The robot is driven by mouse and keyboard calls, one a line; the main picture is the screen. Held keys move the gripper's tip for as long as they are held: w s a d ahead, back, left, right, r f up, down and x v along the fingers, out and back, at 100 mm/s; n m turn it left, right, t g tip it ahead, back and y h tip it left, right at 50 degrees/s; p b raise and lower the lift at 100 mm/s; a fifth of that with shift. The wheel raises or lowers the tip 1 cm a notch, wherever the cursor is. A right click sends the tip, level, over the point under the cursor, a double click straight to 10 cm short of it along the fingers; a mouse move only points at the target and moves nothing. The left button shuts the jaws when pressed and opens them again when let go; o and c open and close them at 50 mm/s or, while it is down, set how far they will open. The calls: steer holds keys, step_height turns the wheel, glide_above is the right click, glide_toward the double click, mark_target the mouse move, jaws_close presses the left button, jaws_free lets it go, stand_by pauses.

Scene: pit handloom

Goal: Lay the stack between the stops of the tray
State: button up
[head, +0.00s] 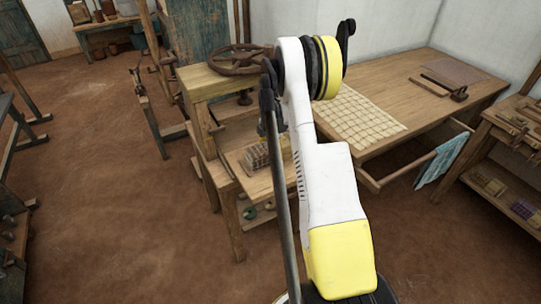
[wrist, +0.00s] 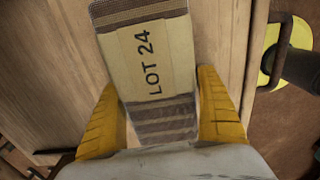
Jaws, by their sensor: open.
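The stack (wrist: 150,60) is a folded cloth bundle with brown striped ends and a pale band marked "LOT 24". In the wrist view it lies slightly tilted on plain wood. My gripper (wrist: 158,84) is open, with one yellow finger on each side of the stack's near end. I cannot tell whether the fingers touch it. In the head view a striped bundle (head: 255,157), seemingly this stack, lies on a wooden board (head: 263,184) at the front of a press. My arm hides most of the gripper there. I cannot make out the tray's stops.
The wooden press (head: 225,80) has a handwheel (head: 238,60) on top and stands left of my arm. A table (head: 405,82) with a checked sheet (head: 358,118) is on the right. A blue cloth (head: 441,160) hangs from its rail. Bare floor (head: 100,190) lies open at left.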

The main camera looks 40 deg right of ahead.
mark_target(270, 148)
step_height(270, 148, up, 12)
steer(key=p, duration=0.4)
steer(key=s+a+r+m+t+h, duration=0.1)
steer(key=s+a+r+m, duration=0.15)
steer(key=a+r, duration=0.65)
steer(key=s+a+r+m+t, duration=0.2)
steer(key=a+r+m, duration=0.2)
steer(key=a+r, duration=0.45)
steer(key=s+a+r+m+t+y, duration=0.1)
steer(key=s+a+m+t, duration=0.3)
steer(key=s+a+m, duration=0.4)
steer(key=s+a+r, duration=0.1)
steer(key=s+a, duration=0.6)
steer(key=a, duration=0.2)
steer(key=shift+s+m, duration=0.35)
steer(key=shift+d, duration=0.15)
